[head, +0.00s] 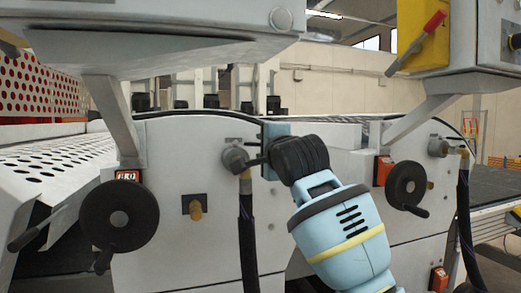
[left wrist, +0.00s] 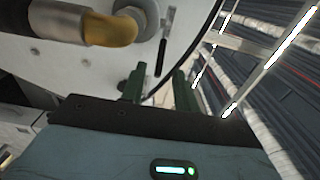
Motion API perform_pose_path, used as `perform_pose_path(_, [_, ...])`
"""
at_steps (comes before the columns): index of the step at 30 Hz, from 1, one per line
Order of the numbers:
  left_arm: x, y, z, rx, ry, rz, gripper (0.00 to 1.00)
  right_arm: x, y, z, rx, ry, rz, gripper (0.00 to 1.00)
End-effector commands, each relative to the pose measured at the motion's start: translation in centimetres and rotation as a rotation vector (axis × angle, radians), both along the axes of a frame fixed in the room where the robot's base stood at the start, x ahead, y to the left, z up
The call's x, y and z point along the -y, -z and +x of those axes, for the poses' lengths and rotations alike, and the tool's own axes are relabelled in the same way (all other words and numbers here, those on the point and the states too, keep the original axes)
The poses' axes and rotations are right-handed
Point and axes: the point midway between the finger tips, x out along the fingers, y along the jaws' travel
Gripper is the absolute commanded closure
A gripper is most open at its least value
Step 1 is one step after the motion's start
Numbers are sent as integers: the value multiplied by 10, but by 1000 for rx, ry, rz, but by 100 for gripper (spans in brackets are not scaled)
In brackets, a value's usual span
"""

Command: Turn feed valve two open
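A feed valve (head: 235,158) with a grey round body and a brass fitting sits on the white machine panel in the head view, a dark hose below it. A second similar valve (head: 438,147) is on the panel farther right. I cannot read which is number two. My left gripper (head: 260,160) is just right of the first valve. In the left wrist view its green fingers (left wrist: 158,80) are apart and empty. A thin dark lever (left wrist: 161,57) of the valve (left wrist: 135,18) lies ahead, between the fingertips in the picture; contact cannot be told. My right gripper is not in view.
Black handwheels (head: 118,216) (head: 407,186) stand out from the panels. The dark hose (head: 247,235) hangs below the near valve. A brass knob (head: 195,207) is left of it. Grey housings (head: 170,45) overhang above. A yellow box with a red lever (head: 430,28) is at upper right.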

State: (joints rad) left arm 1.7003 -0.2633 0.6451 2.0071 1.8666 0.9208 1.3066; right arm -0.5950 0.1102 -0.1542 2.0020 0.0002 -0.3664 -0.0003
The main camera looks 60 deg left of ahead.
Motion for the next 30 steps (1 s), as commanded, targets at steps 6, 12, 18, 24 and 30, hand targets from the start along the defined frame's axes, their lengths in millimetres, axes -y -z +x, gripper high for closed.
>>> perform_pose_path(6, [28,2,-5,-1,1,-1,69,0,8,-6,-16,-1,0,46])
perform_pose_path(12, [35,1,-8,0,-1,-1,69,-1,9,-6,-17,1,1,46])
perform_pose_path(18, [35,0,-9,0,-1,-1,70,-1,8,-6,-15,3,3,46])
perform_pose_path(24, [35,6,-8,-85,-39,43,97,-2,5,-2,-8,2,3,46])
perform_pose_path(30, [40,20,-6,-383,-167,209,100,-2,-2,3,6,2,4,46])
